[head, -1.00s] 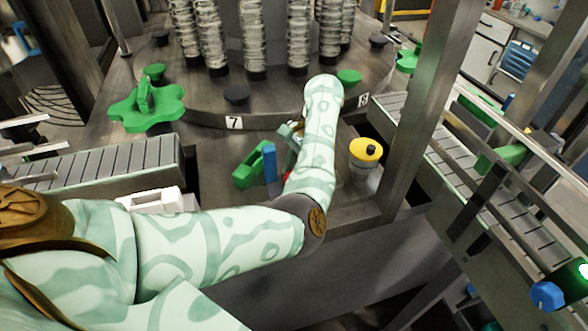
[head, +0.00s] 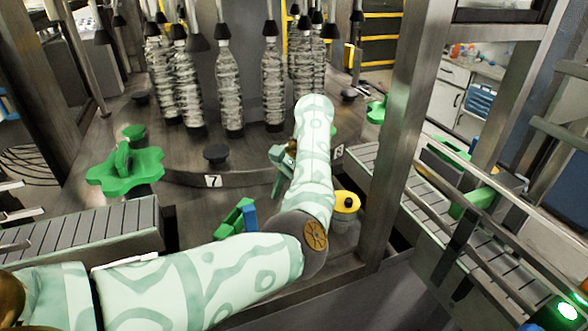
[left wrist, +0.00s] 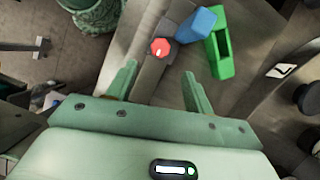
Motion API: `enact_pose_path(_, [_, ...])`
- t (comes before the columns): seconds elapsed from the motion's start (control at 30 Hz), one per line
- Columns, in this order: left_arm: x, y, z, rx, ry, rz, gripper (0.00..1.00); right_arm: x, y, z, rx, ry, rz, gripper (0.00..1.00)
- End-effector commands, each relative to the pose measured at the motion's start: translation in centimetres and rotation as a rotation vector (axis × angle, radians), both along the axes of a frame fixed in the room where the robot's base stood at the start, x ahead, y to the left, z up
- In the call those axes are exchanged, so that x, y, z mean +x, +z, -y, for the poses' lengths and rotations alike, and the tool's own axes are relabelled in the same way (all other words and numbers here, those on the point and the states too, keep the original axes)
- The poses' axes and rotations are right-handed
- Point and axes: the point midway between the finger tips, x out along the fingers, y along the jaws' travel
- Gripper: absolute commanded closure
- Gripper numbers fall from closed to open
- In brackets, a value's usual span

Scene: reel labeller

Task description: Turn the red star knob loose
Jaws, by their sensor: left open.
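The red star knob (left wrist: 160,47) shows in the left wrist view, small and faceted, on the end of a dark grey bar. It lies beyond the fingertips, roughly between their lines, and nothing touches it. My left gripper (left wrist: 159,76) is open and empty, its two pale green fingers apart. In the head view my left gripper (head: 282,163) is partly hidden by my pale green patterned forearm, beside the round machine table (head: 180,196). The knob is hidden in the head view. My right gripper is not in view.
A blue block (left wrist: 194,25) and a green bracket (left wrist: 219,58) stand right of the knob in the wrist view. A yellow-topped cylinder (head: 347,201) stands right of my forearm. A metal post (head: 398,130) rises further right. Bottles (head: 229,90) stand at the back.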

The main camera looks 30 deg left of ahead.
Motion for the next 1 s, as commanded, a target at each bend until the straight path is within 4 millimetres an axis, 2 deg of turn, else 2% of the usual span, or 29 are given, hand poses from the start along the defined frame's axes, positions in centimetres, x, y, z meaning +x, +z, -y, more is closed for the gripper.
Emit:
enact_pose_path(0.03, [0.6, 1.5, 0.3, -0.002, -0.001, 0.003, 0.48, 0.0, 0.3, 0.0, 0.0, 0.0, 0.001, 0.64])
enact_pose_path(0.1, [1.1, 3.1, 0.5, -0.002, -0.001, 0.003, 0.48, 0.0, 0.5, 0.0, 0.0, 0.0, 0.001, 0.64])
enact_pose_path(0.3, [2.2, 6.0, 1.1, -0.001, 0.0, 0.0, 0.48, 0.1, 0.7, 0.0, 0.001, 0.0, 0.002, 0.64])
enact_pose_path(0.47, [2.5, 6.8, 1.3, 0.0, 0.0, -0.001, 0.48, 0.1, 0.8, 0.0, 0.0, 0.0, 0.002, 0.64])
enact_pose_path(1.0, [2.5, 6.8, 1.3, 0.001, 0.0, -0.002, 0.48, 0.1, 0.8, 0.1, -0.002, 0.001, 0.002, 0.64])
